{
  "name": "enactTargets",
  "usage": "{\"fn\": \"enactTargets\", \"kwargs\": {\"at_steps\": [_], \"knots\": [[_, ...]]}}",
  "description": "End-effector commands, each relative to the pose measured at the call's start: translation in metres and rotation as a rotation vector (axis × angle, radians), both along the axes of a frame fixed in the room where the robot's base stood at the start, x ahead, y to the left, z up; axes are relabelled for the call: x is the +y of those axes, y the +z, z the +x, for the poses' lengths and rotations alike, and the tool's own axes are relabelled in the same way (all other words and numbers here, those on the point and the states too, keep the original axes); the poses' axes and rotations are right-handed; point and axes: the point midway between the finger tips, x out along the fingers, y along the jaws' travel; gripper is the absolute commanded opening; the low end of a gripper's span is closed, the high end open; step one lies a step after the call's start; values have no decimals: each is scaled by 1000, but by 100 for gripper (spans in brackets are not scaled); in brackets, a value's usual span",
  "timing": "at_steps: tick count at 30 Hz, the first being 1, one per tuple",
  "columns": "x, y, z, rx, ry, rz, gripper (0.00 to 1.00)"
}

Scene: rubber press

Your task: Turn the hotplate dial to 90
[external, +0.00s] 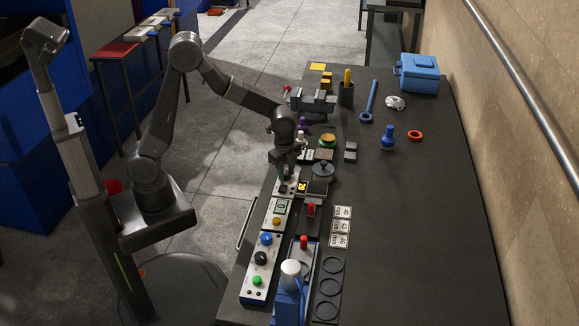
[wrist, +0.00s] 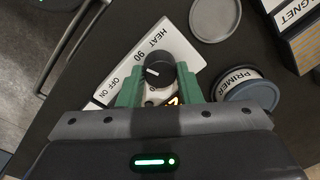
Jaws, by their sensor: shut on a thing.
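The hotplate dial (wrist: 157,70) is a round black knob with a short white mark, on a white panel (wrist: 187,49) printed HEAT, 90, OFF and ON. The white mark slants toward the upper left, roughly on the side of the printed 90; its exact setting is hard to tell. My gripper (wrist: 160,86) has its green fingers on either side of the dial, shut on it. An orange lit display (wrist: 174,101) is partly hidden behind the gripper. In the external view my gripper (external: 283,186) points down over the panel at the table's left edge, hiding the dial.
A PRIMER tin (wrist: 245,90) stands close to the right finger, and a grey disc (wrist: 215,18) lies beyond the panel. A control box (external: 261,268) with several buttons and a dark pot (external: 323,171) are nearby.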

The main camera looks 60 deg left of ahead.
Motion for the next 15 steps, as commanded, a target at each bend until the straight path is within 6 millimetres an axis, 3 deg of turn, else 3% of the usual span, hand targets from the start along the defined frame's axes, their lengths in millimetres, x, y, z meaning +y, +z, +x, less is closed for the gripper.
{"fn": "enactTargets", "kwargs": {"at_steps": [12,13,15], "knots": [[0,1,1,-3,-4,-2,9],[0,1,1,-3,-4,-2,37],[0,1,1,-3,-4,-1,51]]}}
